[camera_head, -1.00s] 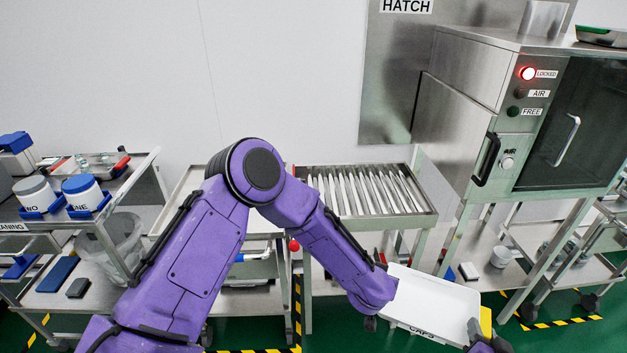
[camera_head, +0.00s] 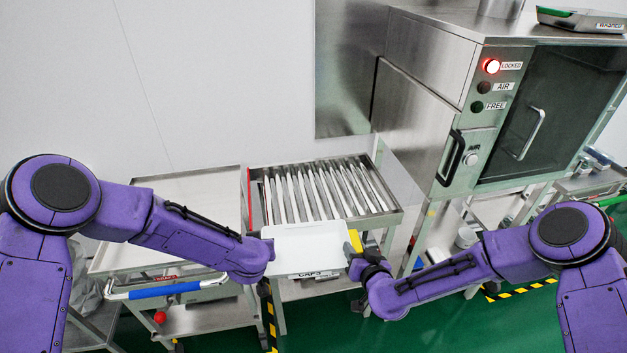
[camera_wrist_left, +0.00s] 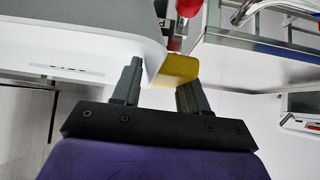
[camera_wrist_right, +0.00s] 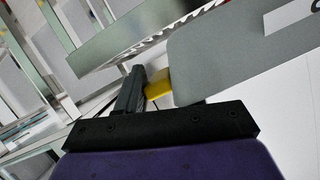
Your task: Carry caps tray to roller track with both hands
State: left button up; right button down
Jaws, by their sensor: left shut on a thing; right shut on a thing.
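The white caps tray (camera_head: 308,252), with a CAPS label on its front wall, is held between my two grippers in front of the roller track (camera_head: 325,195). The track has several metal rollers in a steel frame. My left gripper (camera_wrist_left: 158,85) is shut on the yellow handle (camera_wrist_left: 178,70) at the tray's left end. My right gripper (camera_head: 355,255) is shut on the yellow handle (camera_wrist_right: 158,88) at the tray's right end.
A steel cart (camera_head: 190,200) with a blue push handle (camera_head: 165,290) stands left of the track. A steel washer cabinet (camera_head: 470,100) with a lit red LOCKED lamp (camera_head: 491,66) stands to the right. Open green floor (camera_head: 400,335) lies in front.

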aim_at(312, 199)
jog(key=i, duration=0.9)
